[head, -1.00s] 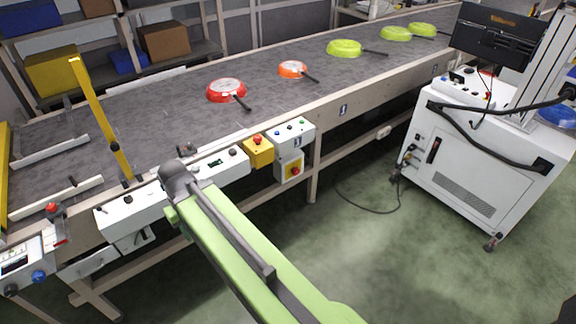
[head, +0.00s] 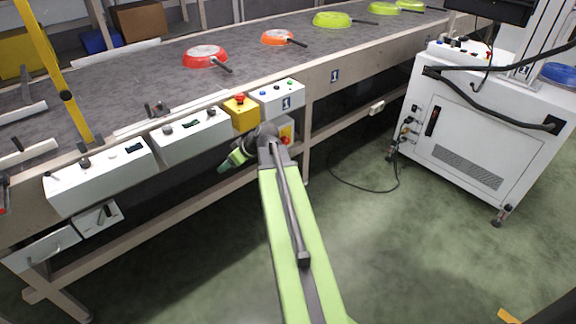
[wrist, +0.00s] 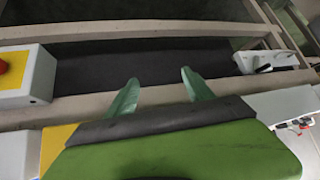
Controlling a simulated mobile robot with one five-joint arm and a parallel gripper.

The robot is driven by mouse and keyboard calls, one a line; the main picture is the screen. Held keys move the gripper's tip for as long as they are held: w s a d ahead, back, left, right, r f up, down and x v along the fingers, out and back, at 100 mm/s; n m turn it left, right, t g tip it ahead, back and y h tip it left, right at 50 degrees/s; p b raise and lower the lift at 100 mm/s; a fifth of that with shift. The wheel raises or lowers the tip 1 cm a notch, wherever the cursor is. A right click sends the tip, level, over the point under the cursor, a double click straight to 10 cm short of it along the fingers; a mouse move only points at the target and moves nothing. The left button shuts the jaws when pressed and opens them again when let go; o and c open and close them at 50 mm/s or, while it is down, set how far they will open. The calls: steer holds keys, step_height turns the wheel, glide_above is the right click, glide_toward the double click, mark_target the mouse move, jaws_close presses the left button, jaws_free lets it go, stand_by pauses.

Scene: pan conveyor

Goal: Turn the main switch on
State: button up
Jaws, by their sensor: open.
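A white box with a yellow plate and red knob, which looks like the main switch (head: 287,131), hangs under the conveyor edge in the head view. My arm's wrist hides part of it. In the wrist view the white box (wrist: 38,75) is at the left edge, its red knob cut off by the frame. My gripper (head: 228,164) points left below the control panels in the head view, just left of this box. In the wrist view my gripper (wrist: 160,77) has its two green fingers spread and empty, apart from the box, over the dark gap under the conveyor.
A yellow box with a red button (head: 240,113) and a white button box (head: 277,98) sit above the switch. White control panels (head: 190,135) line the edge to the left. A lower box with a black lever (head: 98,218) hangs further left. Pans (head: 205,57) lie on the belt.

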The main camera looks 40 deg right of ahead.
steer(key=s+d+f+t+h+b, duration=0.1)
steer(key=d+f+t+b, duration=0.2)
steer(key=d, duration=0.5)
steer(key=s+d+f+h+b, duration=0.2)
steer(key=d+f+b, duration=0.2)
steer(key=d, duration=0.5)
steer(key=t+h+b, duration=0.2)
steer(key=h+b, duration=0.1)
steer(key=b, duration=0.2)
glide_toward(286, 141)
steer(key=shift+m, duration=0.3)
steer(key=b+x, duration=0.6)
steer(key=x, duration=0.3)
steer(key=shift+s+d+f, duration=0.1)
steer(key=shift+d+f, duration=0.05)
steer(key=shift+f, duration=0.05)
